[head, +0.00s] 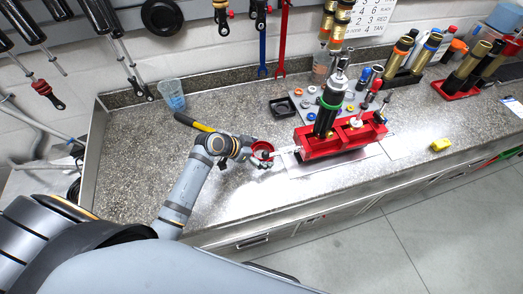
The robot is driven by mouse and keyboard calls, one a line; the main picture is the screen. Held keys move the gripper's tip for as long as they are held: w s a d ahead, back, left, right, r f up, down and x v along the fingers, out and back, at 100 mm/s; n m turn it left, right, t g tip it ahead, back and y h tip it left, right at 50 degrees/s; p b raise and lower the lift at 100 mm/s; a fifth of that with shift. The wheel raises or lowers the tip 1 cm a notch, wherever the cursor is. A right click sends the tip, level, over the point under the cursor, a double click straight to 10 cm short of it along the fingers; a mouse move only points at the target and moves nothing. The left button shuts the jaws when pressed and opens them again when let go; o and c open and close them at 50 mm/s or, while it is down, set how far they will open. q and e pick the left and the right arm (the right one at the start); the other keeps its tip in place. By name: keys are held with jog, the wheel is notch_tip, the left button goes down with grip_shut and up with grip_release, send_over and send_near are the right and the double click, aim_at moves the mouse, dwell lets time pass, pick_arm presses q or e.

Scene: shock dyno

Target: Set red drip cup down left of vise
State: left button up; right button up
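The red drip cup (262,145) is a small round cup on the counter, just left of the red vise (320,144). My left gripper (266,160) reaches in from the left and is right at the cup's near side, overlapping it in the view. Its fingers are too small to tell whether they grip the cup or are apart. The vise holds an upright black and silver shock (328,108) with a green ring. I cannot tell whether the cup touches the counter. My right gripper is not in view.
A yellow-handled tool (194,122) lies left of the cup, with a clear blue-tinted cup (172,95) behind it. A black square tray (281,107) and a grey parts mat (305,98) are behind the vise.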

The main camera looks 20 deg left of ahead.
pick_arm(q)
jog(key=shift+w+a+f, duration=0.1)
jog(key=shift+w+a, duration=0.05)
jog(key=shift+w+a+f, duration=0.1)
jog(key=shift+w, duration=0.1)
jog(key=shift+b+v, duration=0.3)
jog(key=shift+v, duration=0.8)
jog(key=v, duration=0.4)
jog(key=shift+s+b, duration=0.1)
jog(key=shift+b, duration=0.2)
jog(key=v, duration=0.5)
jog(key=shift+s+a+r+p, duration=0.1)
jog(key=shift+a+r+p, duration=0.05)
jog(key=shift+r+p, duration=0.2)
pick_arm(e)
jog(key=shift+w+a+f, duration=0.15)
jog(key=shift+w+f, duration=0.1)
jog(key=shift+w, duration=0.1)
